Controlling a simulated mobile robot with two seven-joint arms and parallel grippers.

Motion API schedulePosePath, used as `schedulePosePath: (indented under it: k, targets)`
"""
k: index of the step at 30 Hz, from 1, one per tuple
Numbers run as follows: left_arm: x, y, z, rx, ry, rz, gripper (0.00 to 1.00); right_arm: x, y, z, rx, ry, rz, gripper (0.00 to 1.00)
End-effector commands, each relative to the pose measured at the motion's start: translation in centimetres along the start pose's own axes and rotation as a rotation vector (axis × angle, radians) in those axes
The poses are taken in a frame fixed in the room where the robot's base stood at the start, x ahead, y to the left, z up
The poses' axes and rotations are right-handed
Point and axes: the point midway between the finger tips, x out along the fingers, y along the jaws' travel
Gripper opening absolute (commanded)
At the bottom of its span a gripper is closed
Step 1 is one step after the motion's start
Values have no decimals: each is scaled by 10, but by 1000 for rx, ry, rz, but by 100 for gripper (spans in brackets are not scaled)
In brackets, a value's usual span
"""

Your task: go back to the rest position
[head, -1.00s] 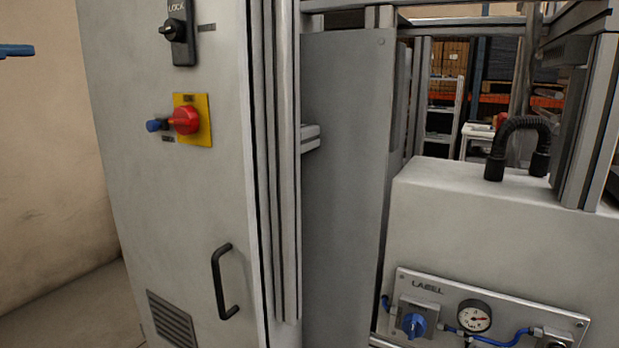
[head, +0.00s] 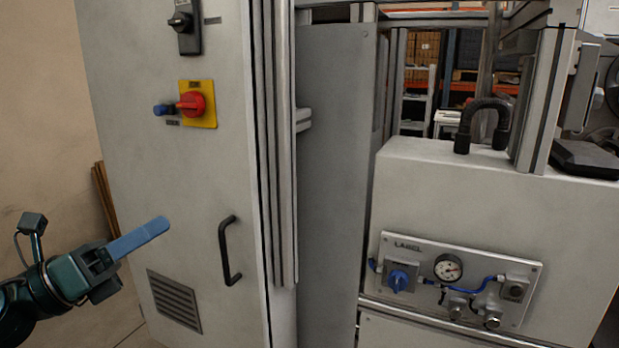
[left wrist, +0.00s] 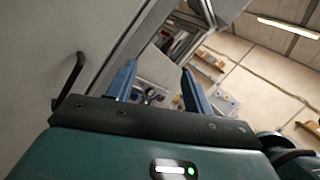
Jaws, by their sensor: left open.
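My left gripper (head: 158,229) is at the lower left of the head view, in front of the grey cabinet (head: 150,60). Its blue fingers point up and to the right, seen edge-on, so one mostly covers the other. In the left wrist view the two fingers (left wrist: 159,70) stand apart with nothing between them. The gripper is open and empty. It appears left of the cabinet's black handle (head: 228,250) and above the vent (head: 174,302). I cannot tell how far it is from the door. My right gripper is not in view.
The cabinet carries a red rotary switch on a yellow plate (head: 197,104) and a black lock switch (head: 186,25). At right stands a grey machine housing (head: 490,200) with a label panel, a gauge (head: 448,267) and blue tubing. Floor shows at lower left.

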Motion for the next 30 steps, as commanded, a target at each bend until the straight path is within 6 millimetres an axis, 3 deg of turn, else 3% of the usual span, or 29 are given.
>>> schedulePosePath:
  k: [1, 6, 9, 15, 23, 24, 30]
  targets:
    - [-8, 10, -36, -285, -68, 32, 52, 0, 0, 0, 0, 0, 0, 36]
    - [-43, 33, -140, -1185, -336, 196, 52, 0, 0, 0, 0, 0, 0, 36]
    - [-63, 33, -192, -1576, -483, 288, 52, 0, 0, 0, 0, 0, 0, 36]
    - [-93, 18, -268, -2104, -727, 427, 52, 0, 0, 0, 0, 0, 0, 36]
    - [-117, -22, -337, -2608, -1040, 561, 52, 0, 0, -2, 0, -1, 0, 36]
    - [-113, -23, -326, -2581, -1024, 573, 52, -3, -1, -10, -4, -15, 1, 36]
    - [-108, -25, -318, -2552, -1034, 655, 52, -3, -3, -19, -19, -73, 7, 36]
